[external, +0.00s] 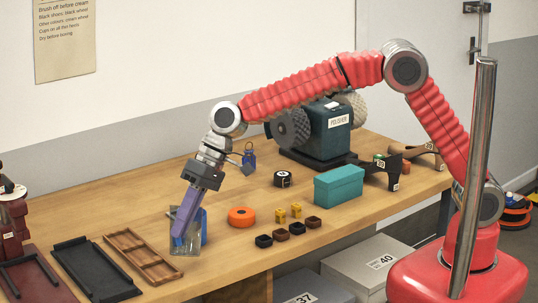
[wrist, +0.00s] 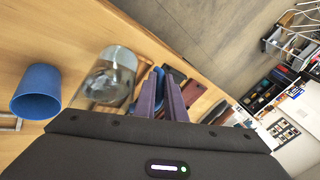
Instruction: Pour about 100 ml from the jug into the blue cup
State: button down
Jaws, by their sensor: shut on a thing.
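The clear glass jug (external: 184,246) stands upright at the table's near left, at or very near the tabletop. It also shows in the wrist view (wrist: 108,80), left of the fingers, with clear liquid seemingly inside. My gripper (external: 184,226), with long purple fingers, points down at the jug and is shut on it, apparently at its handle; the fingers hide the exact grip. In the wrist view my gripper (wrist: 170,88) shows its fingers close together. The blue cup (wrist: 37,92) is apart from the jug in the wrist view; in the external view it is partly hidden behind the jug (external: 204,226).
An orange roll (external: 241,217) lies right of the jug. Dark and brown trays (external: 142,256) lie left.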

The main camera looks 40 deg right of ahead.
jog(key=shift+w+d+r+g+y, duration=0.15)
jog(key=shift+w+d+g+y, duration=0.4)
jog(key=shift+w+d, duration=0.25)
jog(key=shift+w+d+r+m+g+y+p, duration=0.15)
jog(key=shift+w+r+m+g+y+p, duration=0.2)
jog(key=shift+r+y, duration=0.2)
jog(key=shift+w+d+r+p, duration=0.15)
jog(key=shift+d+r+p, duration=0.1)
jog(key=shift+r+p, duration=0.25)
jog(key=shift+w+d+r+m+g+y+p, duration=0.2)
jog(key=shift+r+g+y+p, duration=0.1)
jog(key=shift+r+y, duration=0.1)
jog(key=shift+w+d+r+m+g+y+p, duration=0.1)
jog(key=shift+w+d+r+g+y+p, duration=0.1)
jog(key=shift+r+g+y, duration=0.15)
jog(key=shift+f, duration=0.1)
jog(key=shift+w+d+r+g+y+p, duration=0.3)
jog(key=shift+r+y+p, duration=0.15)
jog(key=shift+p, duration=0.4)
jog(key=shift+w+d+r+g+y+p, duration=0.25)
jog(key=shift+r+y+p, duration=0.2)
jog(key=shift+p, duration=0.4)
jog(key=shift+a, duration=0.1)
